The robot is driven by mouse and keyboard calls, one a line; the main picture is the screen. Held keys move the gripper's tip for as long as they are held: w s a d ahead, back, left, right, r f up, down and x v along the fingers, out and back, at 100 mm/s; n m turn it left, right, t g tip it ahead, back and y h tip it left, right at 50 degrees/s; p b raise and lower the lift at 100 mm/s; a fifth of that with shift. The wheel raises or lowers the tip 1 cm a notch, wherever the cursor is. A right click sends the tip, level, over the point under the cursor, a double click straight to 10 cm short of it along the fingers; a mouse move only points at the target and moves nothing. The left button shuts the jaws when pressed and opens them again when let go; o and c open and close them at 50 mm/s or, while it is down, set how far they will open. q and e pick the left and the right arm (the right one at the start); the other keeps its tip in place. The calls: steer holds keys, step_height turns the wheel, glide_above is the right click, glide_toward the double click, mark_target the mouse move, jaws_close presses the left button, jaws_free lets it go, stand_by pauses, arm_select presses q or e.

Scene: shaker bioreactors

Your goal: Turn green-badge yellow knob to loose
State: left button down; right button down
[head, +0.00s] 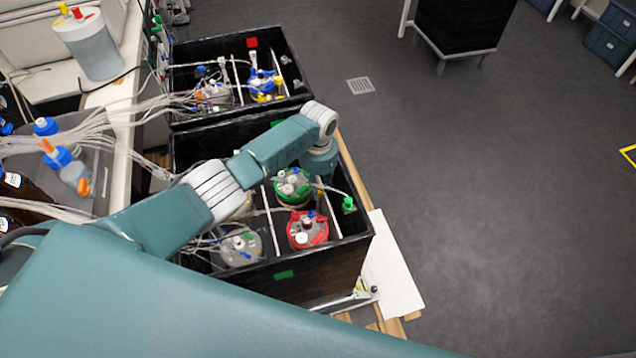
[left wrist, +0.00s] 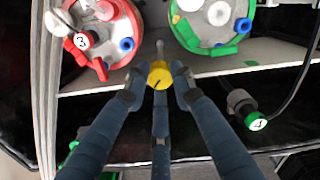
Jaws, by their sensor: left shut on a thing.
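The yellow knob (left wrist: 160,74) shows in the left wrist view, on a short grey stem at the edge of a pale divider plate (left wrist: 215,66). It carries a dark line mark. The dark blue fingers of my left gripper (left wrist: 161,82) are closed around the knob. In the head view my left arm reaches over the near black box (head: 318,265), and its wrist hides the knob and the fingertips. A green badge (head: 284,274) is on that box's outer wall. My right gripper is not in view.
A red-lidded vessel (head: 307,230) and a green-lidded vessel (head: 293,187) stand close to the knob. A green-capped fitting with a cable (left wrist: 255,120) lies right of the fingers. Clear tubes run in from the left. A second black box (head: 185,52) stands behind.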

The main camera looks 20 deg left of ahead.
arm_select(q)
steer(key=n, duration=0.1)
steer(key=n+p, duration=0.1)
steer(key=n, duration=0.3)
steer(key=shift+w+d+r+p, duration=0.1)
steer(key=shift+w+r+p, duration=0.15)
steer(key=shift+p, duration=0.15)
steer(key=shift+n, duration=1.4)
steer(key=shift+n+p, duration=0.3)
steer(key=shift+p, duration=0.05)
steer(key=c, duration=1.5)
jaws_free()
steer(key=shift+o, duration=0.2)
steer(key=shift+f, duration=0.1)
steer(key=shift+s, duration=0.1)
step_height(320, 180, up, 12)
